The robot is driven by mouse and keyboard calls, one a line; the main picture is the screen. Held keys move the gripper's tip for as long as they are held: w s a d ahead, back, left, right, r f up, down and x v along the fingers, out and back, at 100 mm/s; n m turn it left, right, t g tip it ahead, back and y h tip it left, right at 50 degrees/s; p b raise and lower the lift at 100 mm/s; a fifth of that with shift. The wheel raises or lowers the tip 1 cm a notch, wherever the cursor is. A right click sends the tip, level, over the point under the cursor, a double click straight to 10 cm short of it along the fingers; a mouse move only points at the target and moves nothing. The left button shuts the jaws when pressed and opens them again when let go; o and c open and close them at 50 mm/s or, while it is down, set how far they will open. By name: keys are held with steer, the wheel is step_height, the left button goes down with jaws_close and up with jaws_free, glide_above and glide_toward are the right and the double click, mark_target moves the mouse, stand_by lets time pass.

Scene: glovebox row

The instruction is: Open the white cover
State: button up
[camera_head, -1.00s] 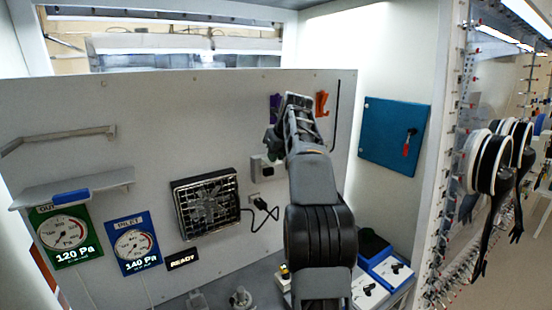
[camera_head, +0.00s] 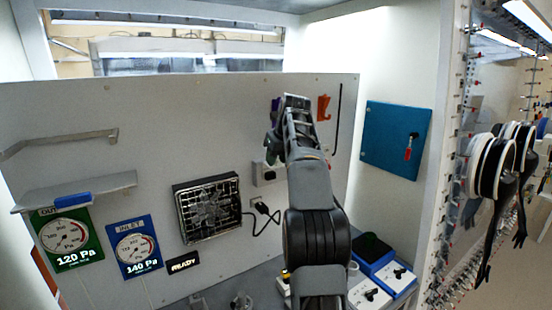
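No cover that is plainly white stands out. A small pale grey box (camera_head: 264,173) with a dark front is on the back panel, just left of my arm; I cannot tell if it is the white cover. My arm rises from the bottom centre, in front of the panel. My gripper (camera_head: 272,147) is at its upper end, above the small box in the picture. Its fingers are small and partly hidden by the wrist, so their opening does not show. The arm hides part of the panel behind it.
A teal door (camera_head: 382,133) with a red handle is on the right wall. Left are a fan (camera_head: 207,210), two gauges, a shelf (camera_head: 75,190) and a rail. Orange (camera_head: 323,108) and purple hooks are near my wrist. Blue and white boxes (camera_head: 372,250) stand at lower right.

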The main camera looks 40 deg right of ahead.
steer(key=shift+o, duration=0.2)
steer(key=shift+r, duration=0.2)
steer(key=shift+s+r, duration=0.2)
steer(key=shift+r, duration=0.05)
steer(key=s+r+b, duration=0.3)
steer(key=s+b, duration=0.3)
steer(key=s, duration=0.8)
steer(key=shift+a+r, duration=0.35)
steer(key=shift+a, duration=0.1)
